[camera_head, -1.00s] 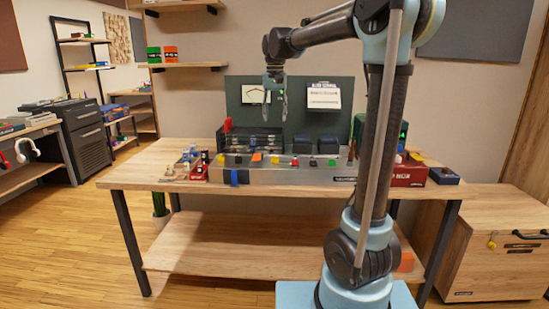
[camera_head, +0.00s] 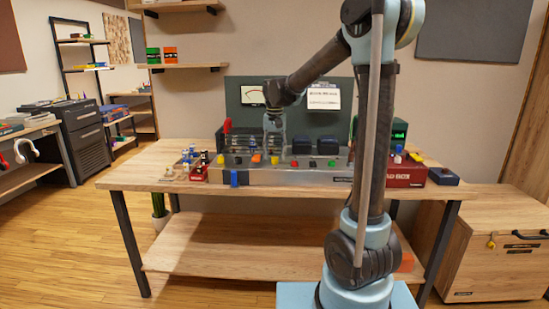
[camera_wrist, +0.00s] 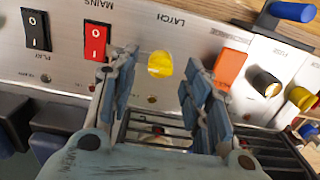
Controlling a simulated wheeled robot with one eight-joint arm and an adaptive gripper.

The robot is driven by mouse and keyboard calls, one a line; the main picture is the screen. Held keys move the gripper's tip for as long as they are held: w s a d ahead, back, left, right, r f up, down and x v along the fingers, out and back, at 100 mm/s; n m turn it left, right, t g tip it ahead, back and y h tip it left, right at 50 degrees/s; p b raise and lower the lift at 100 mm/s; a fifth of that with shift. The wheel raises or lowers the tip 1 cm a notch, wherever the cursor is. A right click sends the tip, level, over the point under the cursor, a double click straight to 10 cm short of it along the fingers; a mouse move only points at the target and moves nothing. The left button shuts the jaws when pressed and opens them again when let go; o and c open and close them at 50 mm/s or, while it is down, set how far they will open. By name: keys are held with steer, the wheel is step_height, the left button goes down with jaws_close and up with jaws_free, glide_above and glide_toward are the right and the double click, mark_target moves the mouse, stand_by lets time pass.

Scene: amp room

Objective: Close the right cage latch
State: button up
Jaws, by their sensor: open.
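A dark wire cage (camera_head: 238,141) with bars stands on the bench behind the left part of a metal control panel (camera_head: 345,176). In the wrist view its bars (camera_wrist: 160,133) show below and between my fingers. A yellow knob (camera_wrist: 160,64) sits on the panel near the upside-down word LATCH; it also shows in the head view (camera_head: 274,160). My gripper (camera_head: 273,146) is open and empty, pointing down over the cage's right end. In the wrist view its fingertips (camera_wrist: 160,75) stand either side of the yellow knob. I cannot make out the right latch itself.
A red switch (camera_wrist: 97,41) and an orange button (camera_wrist: 230,67) flank the yellow knob. A blue handle (camera_wrist: 291,11) juts out at the panel's front. Dark blocks (camera_head: 303,145) stand right of the cage. The bench's left end (camera_head: 135,177) is mostly clear.

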steer(key=shift+f, duration=0.9)
jaws_close()
